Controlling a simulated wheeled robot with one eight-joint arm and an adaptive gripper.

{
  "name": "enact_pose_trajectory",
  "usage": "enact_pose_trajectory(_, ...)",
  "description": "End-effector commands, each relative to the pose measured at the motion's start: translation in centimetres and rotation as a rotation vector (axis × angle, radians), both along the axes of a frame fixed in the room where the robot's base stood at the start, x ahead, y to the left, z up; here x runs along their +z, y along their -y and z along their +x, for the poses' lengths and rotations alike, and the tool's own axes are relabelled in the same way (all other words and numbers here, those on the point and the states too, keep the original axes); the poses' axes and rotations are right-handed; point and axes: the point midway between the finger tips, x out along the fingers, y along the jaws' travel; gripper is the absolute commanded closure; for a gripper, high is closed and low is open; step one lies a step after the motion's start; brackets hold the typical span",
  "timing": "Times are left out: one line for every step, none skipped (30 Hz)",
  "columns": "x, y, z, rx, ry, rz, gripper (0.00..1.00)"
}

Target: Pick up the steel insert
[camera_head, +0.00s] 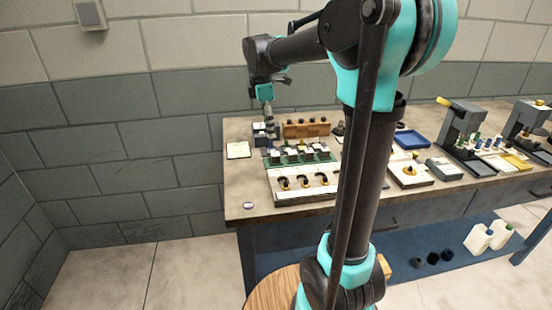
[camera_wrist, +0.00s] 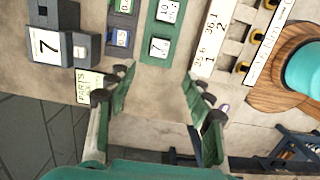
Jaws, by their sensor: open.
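My gripper (camera_wrist: 158,85) is open and empty, its two green fingers spread wide over the bench top. In the head view my gripper (camera_head: 267,112) hangs above the back left part of the bench. I cannot single out the steel insert with certainty. A small pale grey block (camera_wrist: 82,50) sits in a dark grey holder beside a box labelled 7 (camera_wrist: 47,46), at the upper left of the wrist view, outside the fingers. A green rack (camera_wrist: 148,42) with numbered labels lies beyond the fingertips, near the top middle.
A pale card (camera_wrist: 88,82) lies near the left finger. A tray with dark slots (camera_head: 275,190) stands at the bench front. A wooden rack (camera_head: 305,129) stands behind the green rack. A blue tray (camera_head: 411,140) and grey presses (camera_head: 461,122) stand farther right. Bare bench (camera_head: 240,195) shows front left.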

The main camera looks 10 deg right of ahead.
Motion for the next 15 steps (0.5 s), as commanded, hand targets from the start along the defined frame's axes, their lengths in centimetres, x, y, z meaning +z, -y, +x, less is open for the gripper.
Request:
enact_pose_trajectory(-1.1,0.1,0.0,-0.001,0.0,0.0,0.48)
enact_pose_trajectory(-1.6,0.2,0.0,-0.001,0.0,0.0,0.48)
enact_pose_trajectory(-2.4,0.3,0.0,-0.001,0.0,0.0,0.48)
enact_pose_trajectory(-2.9,0.4,0.0,-0.001,0.0,0.0,0.48)
enact_pose_trajectory(-3.4,0.4,0.0,-0.001,0.0,0.0,0.48)
enact_pose_trajectory(-4.0,0.5,0.0,-0.002,0.0,0.0,0.48)
enact_pose_trajectory(-4.4,0.5,0.0,-0.002,0.0,0.0,0.48)
enact_pose_trajectory(-4.7,0.6,0.0,-0.002,0.0,0.0,0.48)
enact_pose_trajectory(-5.1,0.6,0.0,-0.002,0.0,0.0,0.48)
enact_pose_trajectory(-5.3,0.7,0.0,-0.002,0.0,0.0,0.48)
enact_pose_trajectory(-5.5,0.7,0.0,-0.002,0.0,0.0,0.48)
enact_pose_trajectory(-5.7,0.7,0.0,-0.002,0.0,0.0,0.48)
enact_pose_trajectory(-5.8,0.7,0.0,-0.002,0.0,0.0,0.48)
enact_pose_trajectory(-5.9,0.8,0.0,-0.002,0.0,0.0,0.48)
enact_pose_trajectory(-6.2,0.9,0.0,-0.002,0.0,0.0,0.48)
